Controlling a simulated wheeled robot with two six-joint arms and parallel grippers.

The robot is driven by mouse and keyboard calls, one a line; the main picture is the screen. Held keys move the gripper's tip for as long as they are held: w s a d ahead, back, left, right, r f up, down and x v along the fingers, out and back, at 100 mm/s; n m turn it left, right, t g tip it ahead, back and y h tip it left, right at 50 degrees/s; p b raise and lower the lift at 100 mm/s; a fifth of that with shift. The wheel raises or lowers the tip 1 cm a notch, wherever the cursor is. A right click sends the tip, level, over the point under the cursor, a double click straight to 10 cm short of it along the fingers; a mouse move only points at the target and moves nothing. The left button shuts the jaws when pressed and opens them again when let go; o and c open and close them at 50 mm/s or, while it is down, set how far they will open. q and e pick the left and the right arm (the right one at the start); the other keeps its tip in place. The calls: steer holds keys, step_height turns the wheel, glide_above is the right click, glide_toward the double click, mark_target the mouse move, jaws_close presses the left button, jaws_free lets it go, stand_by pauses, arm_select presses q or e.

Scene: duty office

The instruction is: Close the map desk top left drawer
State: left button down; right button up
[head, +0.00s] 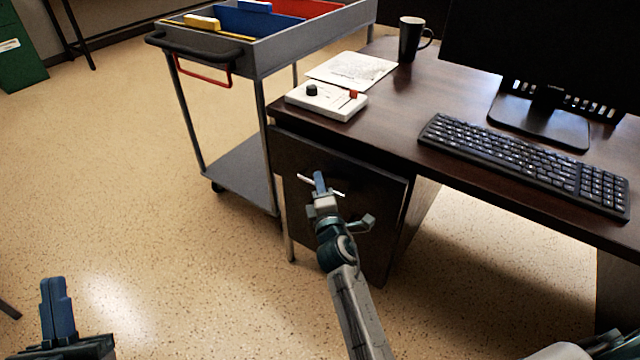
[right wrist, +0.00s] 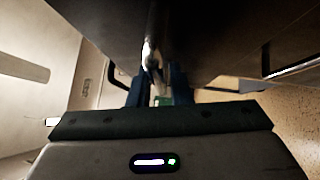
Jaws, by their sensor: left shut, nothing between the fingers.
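The map desk's dark brown drawer front (head: 375,196) is under the left end of the desk top, with a thin light bar handle (head: 306,179) on it. I cannot tell clearly how far the drawer stands out. My right gripper (head: 320,183) is at this handle and hides its middle. In the right wrist view the two dark blue fingers (right wrist: 157,88) are apart, with the shiny bar (right wrist: 150,52) between or just beyond them; contact is unclear. My left gripper (head: 56,308) is shut and empty over the floor at bottom left, far from the desk.
A grey cart (head: 262,66) with blue and red bins stands just left of the desk. On the desk top (head: 395,110) are a white control box (head: 327,101), papers (head: 352,69), a black mug (head: 411,38), a keyboard (head: 525,163) and a monitor (head: 545,45).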

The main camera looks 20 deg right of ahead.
mark_target(328, 178)
jaws_close()
steer(key=w+d, duration=0.2)
steer(key=shift+w+d, duration=0.1)
steer(key=shift+d, duration=0.3)
steer(key=shift+w+d, duration=0.25)
steer(key=shift+d, duration=0.05)
steer(key=shift+r, duration=0.1)
steer(key=shift+o, duration=1.9)
jaws_free()
arm_select(q)
steer(key=shift+s+r+t+h, duration=0.3)
steer(key=shift+s+r, duration=0.05)
steer(key=shift+r, duration=0.25)
steer(key=shift+f, duration=0.1)
